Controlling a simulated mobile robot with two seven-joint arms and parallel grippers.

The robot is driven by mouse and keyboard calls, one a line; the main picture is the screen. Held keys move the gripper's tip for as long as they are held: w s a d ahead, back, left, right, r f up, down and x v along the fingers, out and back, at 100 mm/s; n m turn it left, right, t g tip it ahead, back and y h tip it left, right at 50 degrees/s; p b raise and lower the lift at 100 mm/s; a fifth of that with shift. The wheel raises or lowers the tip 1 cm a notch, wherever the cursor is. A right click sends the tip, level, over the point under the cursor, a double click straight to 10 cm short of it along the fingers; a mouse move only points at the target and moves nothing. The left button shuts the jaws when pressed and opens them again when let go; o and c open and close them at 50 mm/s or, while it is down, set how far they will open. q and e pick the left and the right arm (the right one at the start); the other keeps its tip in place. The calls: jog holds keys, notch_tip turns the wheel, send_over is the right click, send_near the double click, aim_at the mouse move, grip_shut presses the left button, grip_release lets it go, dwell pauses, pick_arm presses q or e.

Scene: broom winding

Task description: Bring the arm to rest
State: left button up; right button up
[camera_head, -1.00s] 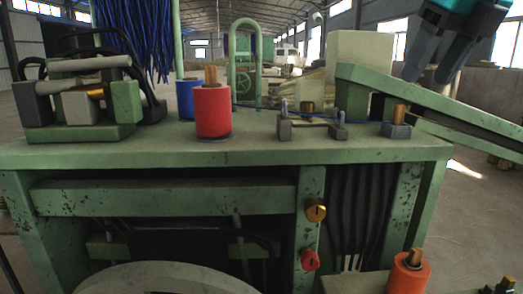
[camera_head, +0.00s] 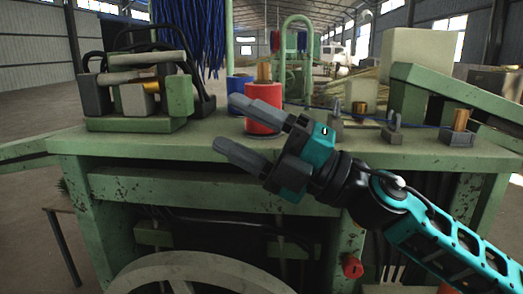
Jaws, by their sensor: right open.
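My right arm (camera_head: 445,245) comes in from the lower right, teal and black. Its gripper (camera_head: 236,124) is open and empty, with its two grey fingers pointing left, in front of the machine's green tabletop (camera_head: 110,148). The upper finger covers part of the red spool (camera_head: 268,93), which stands upright on the tabletop; I cannot tell whether they touch. My left gripper is not in view.
A blue spool (camera_head: 238,84) stands behind the red one. A green clamp unit with hoses (camera_head: 180,100) is at the left, and blue bristles (camera_head: 190,35) hang behind. Small brackets (camera_head: 393,130) and a copper-topped post (camera_head: 459,122) stand at the right. A pale wheel (camera_head: 200,268) is below.

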jog(key=w+d+f+m+t+h, duration=0.2)
jog(key=d+f+m+t+h, duration=0.35)
jog(key=m, duration=0.45)
jog(key=w+d+f+m+t+h, duration=0.35)
jog(key=m+t+h, duration=0.25)
jog(key=m+t, duration=0.35)
jog(key=s+d+f+m+g+h, duration=0.1)
jog(key=d+f+m+g+h, duration=0.2)
jog(key=f, duration=0.4)
jog(key=s+d+f+m+g+h, duration=0.1)
jog(key=s+d+f+m+h, duration=0.1)
jog(key=d+f+m+h, duration=0.4)
jog(key=s+d+f+m+g+h, duration=0.1)
jog(key=s+d+f+m+g, duration=0.15)
jog(key=s+f+g, duration=0.65)
jog(key=s+d+f+m+g+h, duration=0.1)
jog(key=s+d+f+g, duration=0.25)
jog(key=s+f, duration=0.95)
jog(key=w+a+f+t+y, duration=0.2)
jog(key=w+a+f+t, duration=0.2)
jog(key=w+f+t, duration=0.2)
jog(key=shift+w+f+t, duration=0.2)
jog(key=shift+f+t, duration=0.15)
jog(key=shift+f, duration=0.55)
jog(key=shift+o, duration=0.3)
jog(key=shift+y, duration=0.25)
